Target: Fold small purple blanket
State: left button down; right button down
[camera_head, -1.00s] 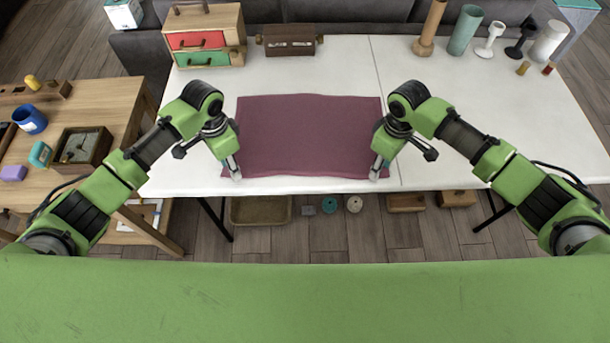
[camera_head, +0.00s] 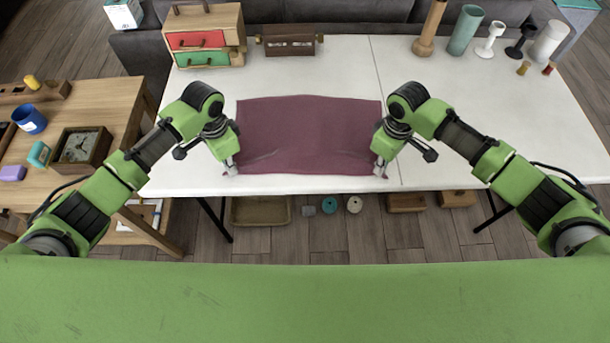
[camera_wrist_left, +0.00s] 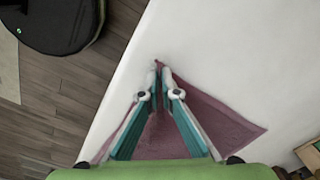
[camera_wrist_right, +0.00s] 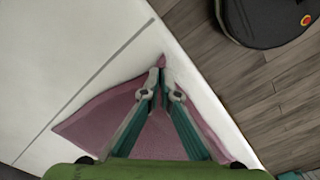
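The purple blanket (camera_head: 308,130) lies spread on the white table (camera_head: 480,120), with its near edge by the table's front edge. Its near part shows wrinkles, and its near edge is lifted slightly between my grippers. My left gripper (camera_head: 231,169) is at the near left corner; in the left wrist view its fingertips (camera_wrist_left: 160,78) are closed together on the corner fabric. My right gripper (camera_head: 380,171) is at the near right corner; in the right wrist view its fingertips (camera_wrist_right: 161,76) are closed together on that corner. The blanket's far edge lies flat.
A wooden drawer box (camera_head: 205,38) and a wooden toolbox-like case (camera_head: 289,40) stand at the back. Vases and candle holders (camera_head: 490,42) stand at the back right. The table is clear beside the blanket.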

jog(key=shift+s, duration=0.1)
